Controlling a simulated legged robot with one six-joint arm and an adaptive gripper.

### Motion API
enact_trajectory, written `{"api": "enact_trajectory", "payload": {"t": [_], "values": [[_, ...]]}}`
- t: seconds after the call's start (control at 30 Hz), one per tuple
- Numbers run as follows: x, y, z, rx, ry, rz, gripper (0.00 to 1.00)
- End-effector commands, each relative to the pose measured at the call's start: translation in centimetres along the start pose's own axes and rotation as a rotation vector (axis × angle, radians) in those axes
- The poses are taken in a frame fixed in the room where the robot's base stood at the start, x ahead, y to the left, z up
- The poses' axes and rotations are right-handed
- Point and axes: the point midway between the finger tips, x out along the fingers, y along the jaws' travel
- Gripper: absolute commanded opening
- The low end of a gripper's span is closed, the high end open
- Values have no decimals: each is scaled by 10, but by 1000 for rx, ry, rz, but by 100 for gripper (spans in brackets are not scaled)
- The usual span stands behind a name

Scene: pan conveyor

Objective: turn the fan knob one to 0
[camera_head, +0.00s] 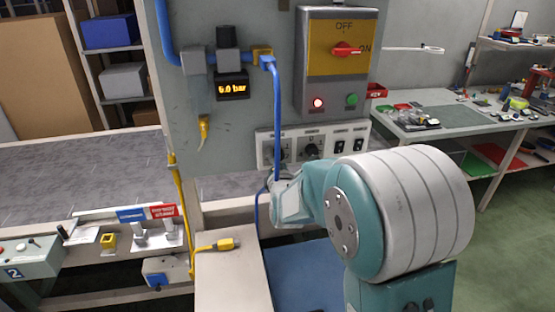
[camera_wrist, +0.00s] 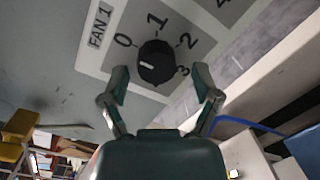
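The fan 1 knob (camera_wrist: 157,62) is a round black dial on a light plate, with marks 0, 1, 2 and 3 around it. A white line shows on its left part, on the side nearer the 0 than the 2; its exact setting is hard to tell. My gripper (camera_wrist: 161,79) is open, with one finger on each side of the knob in the picture. I cannot tell whether either finger touches it. In the head view the knob panel (camera_head: 325,135) is on the grey wall, with the knob partly hidden behind a blue hose and my gripper.
A blue hose (camera_head: 277,110) hangs in front of the panel's left part. A second knob (camera_head: 311,151) and rocker switches (camera_head: 340,147) sit to the right. A pressure display (camera_head: 232,88) reads about 6.0 bar.

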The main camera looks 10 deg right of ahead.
Motion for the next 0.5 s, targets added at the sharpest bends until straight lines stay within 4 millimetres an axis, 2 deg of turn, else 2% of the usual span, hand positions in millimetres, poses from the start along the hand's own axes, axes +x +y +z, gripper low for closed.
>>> {"api": "enact_trajectory", "payload": {"t": [0.27, 0.37, 0.5], "values": [[-3, 2, 2, 2, -5, 4, 81], [-14, 3, 2, 2, -5, 5, 81], [-42, 3, 1, 1, -3, 6, 81]]}}
